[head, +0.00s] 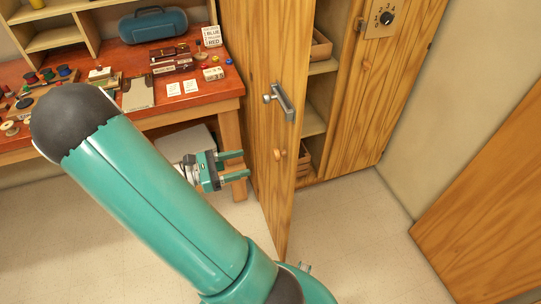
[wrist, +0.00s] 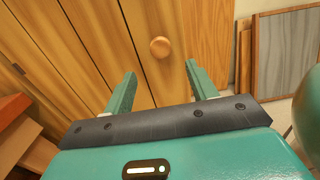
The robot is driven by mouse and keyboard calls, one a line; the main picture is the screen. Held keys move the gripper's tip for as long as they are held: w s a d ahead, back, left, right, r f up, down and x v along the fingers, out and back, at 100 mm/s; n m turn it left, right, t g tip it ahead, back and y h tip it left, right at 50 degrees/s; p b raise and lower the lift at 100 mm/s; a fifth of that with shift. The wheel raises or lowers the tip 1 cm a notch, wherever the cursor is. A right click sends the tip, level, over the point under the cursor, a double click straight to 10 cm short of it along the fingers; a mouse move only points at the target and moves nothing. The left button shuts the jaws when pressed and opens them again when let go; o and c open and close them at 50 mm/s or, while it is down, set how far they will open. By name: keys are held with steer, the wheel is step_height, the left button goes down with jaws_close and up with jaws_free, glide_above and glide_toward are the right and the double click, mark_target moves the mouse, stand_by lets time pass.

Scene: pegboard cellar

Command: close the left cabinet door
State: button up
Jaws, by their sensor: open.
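The left cabinet door (head: 262,70) stands open in the head view, swung out toward me. It carries a metal handle (head: 283,102) and, lower down, a round wooden knob (head: 278,153). Shelves show behind the door's right edge. My gripper (head: 247,164) is open and empty, to the left of the door at about knob height, with its fingers toward the door. In the wrist view a round wooden knob (wrist: 160,47) on a wood panel lies ahead, between the spread fingertips (wrist: 160,72). No contact can be made out.
The right cabinet door (head: 385,85) has a dial plate (head: 388,18). A red-topped workbench (head: 215,92) with small goods stands at left, a grey box (head: 185,143) beneath it. A wooden panel (head: 490,200) is at far right. Bare floor (head: 350,235) lies in front of the cabinet.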

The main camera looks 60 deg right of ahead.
mark_target(274, 156)
steer(key=x, duration=0.9)
steer(key=shift+s+d, duration=0.3)
jaws_close()
steer(key=shift+s+d, duration=0.1)
steer(key=shift+d, duration=0.05)
